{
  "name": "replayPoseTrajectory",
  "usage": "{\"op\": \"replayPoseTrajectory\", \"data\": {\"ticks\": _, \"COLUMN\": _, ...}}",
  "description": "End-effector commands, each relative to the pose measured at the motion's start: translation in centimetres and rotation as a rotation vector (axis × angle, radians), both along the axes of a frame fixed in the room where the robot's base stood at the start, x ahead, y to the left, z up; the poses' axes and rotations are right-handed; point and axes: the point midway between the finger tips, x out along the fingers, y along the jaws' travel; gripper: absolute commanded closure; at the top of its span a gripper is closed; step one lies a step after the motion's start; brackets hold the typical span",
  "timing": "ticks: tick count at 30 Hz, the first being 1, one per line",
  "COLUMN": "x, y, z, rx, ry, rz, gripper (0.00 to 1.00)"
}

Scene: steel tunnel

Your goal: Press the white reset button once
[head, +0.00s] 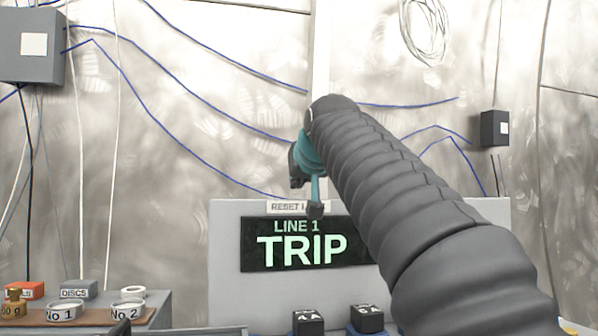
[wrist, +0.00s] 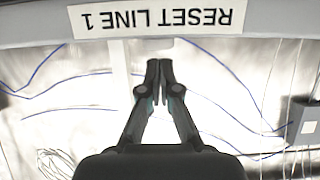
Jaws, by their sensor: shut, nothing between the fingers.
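A grey panel (head: 228,236) stands in the middle of the head view. Its dark display (head: 302,244) reads "LINE 1 TRIP" in green letters. A white label (head: 285,206) on its top edge starts with "RESET"; my arm hides the rest. In the wrist view the label (wrist: 158,19) reads "RESET LINE 1" upside down. I cannot make out the white reset button in either view. My gripper (head: 315,209) is in front of the panel's top edge in the head view. In the wrist view my gripper (wrist: 158,64) is shut and empty, its fingertips apart from the label in the picture.
Two black blocks (head: 308,322) (head: 367,318) stand below the panel. At the lower left a bench (head: 160,308) holds a brass weight (head: 14,302), labelled rings (head: 66,310) and small boxes. Cables and grey wall boxes (head: 30,48) are on the back wall.

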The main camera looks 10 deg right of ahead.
Motion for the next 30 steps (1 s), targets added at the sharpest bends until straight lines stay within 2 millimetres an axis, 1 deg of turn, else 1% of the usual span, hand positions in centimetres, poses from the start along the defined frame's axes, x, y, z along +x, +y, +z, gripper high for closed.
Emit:
{"op": "replayPoseTrajectory", "data": {"ticks": 1, "x": 0.0, "y": 0.0, "z": -0.5, "rx": 0.0, "ry": 0.0, "rz": 0.0, "gripper": 1.0}}
{"op": "replayPoseTrajectory", "data": {"ticks": 3, "x": 0.0, "y": 0.0, "z": -0.8, "rx": 0.0, "ry": 0.001, "rz": 0.0, "gripper": 1.0}}
{"op": "replayPoseTrajectory", "data": {"ticks": 14, "x": 0.0, "y": 0.0, "z": -0.8, "rx": 0.0, "ry": 0.001, "rz": 0.0, "gripper": 1.0}}
{"op": "replayPoseTrajectory", "data": {"ticks": 17, "x": -0.1, "y": 0.0, "z": -1.5, "rx": 0.0, "ry": 0.001, "rz": 0.0, "gripper": 1.0}}
{"op": "replayPoseTrajectory", "data": {"ticks": 21, "x": -0.1, "y": 0.0, "z": -3.0, "rx": 0.0, "ry": 0.003, "rz": 0.0, "gripper": 1.0}}
{"op": "replayPoseTrajectory", "data": {"ticks": 30, "x": 0.2, "y": 0.0, "z": -3.4, "rx": 0.0, "ry": 0.016, "rz": 0.0, "gripper": 1.0}}
